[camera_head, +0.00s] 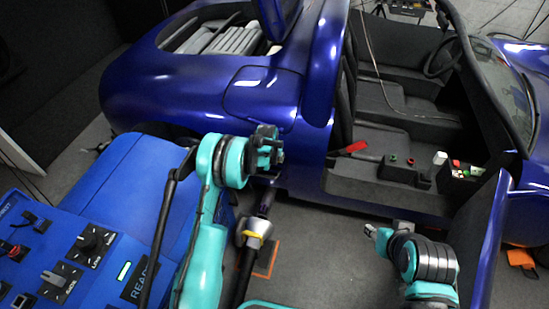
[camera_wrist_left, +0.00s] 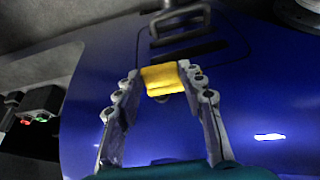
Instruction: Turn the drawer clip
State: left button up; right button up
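A small yellow block, which looks like the drawer clip (camera_wrist_left: 164,82), shows in the left wrist view against a blue panel (camera_wrist_left: 255,95). My left gripper (camera_wrist_left: 160,74) has its two grey fingers on either side of the block, and they look closed against it. A dark slot and a handle-like loop lie just beyond it. In the head view my left gripper (camera_head: 268,150) is near the blue car's side, and the clip cannot be made out there. My right gripper (camera_head: 372,230) is at lower right, apart from the car; its finger opening is too small to judge.
The blue car (camera_head: 170,85) fills the back, with its open cabin (camera_head: 410,120) and door (camera_head: 490,240) at right. A blue console (camera_head: 120,215) with knobs and switches stands at left. A dark pole with a silver, yellow-ringed collar (camera_head: 256,230) stands near my left arm.

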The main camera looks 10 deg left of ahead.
pick_arm(q)
jog(key=shift+a+f+n+h, duration=0.15)
jog(key=shift+a+n+h, duration=0.1)
jog(key=shift+h, duration=0.8)
jog(key=shift+a+f+n+h, duration=0.15)
jog(key=shift+a+n+h, duration=0.05)
jog(key=shift+h, duration=0.9)
jog(key=shift+a+f+n+h, duration=0.15)
jog(key=shift+a+n+h, duration=0.1)
jog(key=shift+h, duration=0.8)
jog(key=o, duration=1.2)
jog(key=shift+c, duration=0.2)
jog(key=v, duration=1.2)
jog(key=shift+a+f, duration=0.15)
